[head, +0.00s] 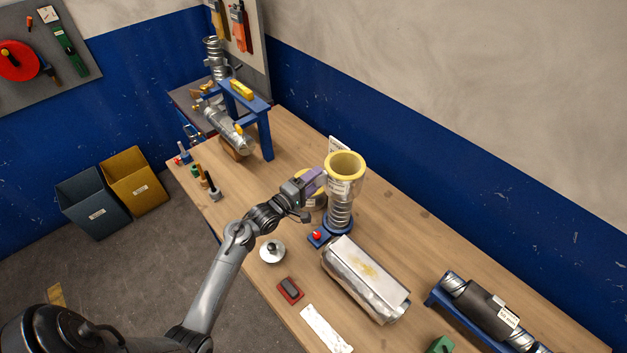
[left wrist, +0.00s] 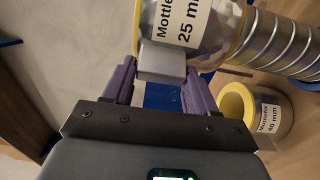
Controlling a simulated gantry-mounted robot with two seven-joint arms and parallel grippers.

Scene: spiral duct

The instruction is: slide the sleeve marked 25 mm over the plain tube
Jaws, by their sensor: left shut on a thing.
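The sleeve marked 25 mm (head: 346,180) is silvery with a yellow rim and stands upright in the head view. Its label is readable in the left wrist view (left wrist: 185,30). My left gripper (head: 317,180) is shut on the grey block on the sleeve's side, between purple fingers in the left wrist view (left wrist: 161,78). The plain ribbed metal tube (head: 340,213) stands upright directly below the sleeve; it also shows in the left wrist view (left wrist: 280,45). They look in line, but I cannot tell how far the sleeve is around the tube. My right gripper is not in view.
A sleeve marked 40 mm (left wrist: 264,115) stands close to the tube. A blue base with a red knob (head: 317,236) is at the tube's foot. A silver wrapped bundle (head: 366,280) lies in front. A blue cradle (head: 438,297) bears a dark-sleeved tube. The bench behind is largely clear.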

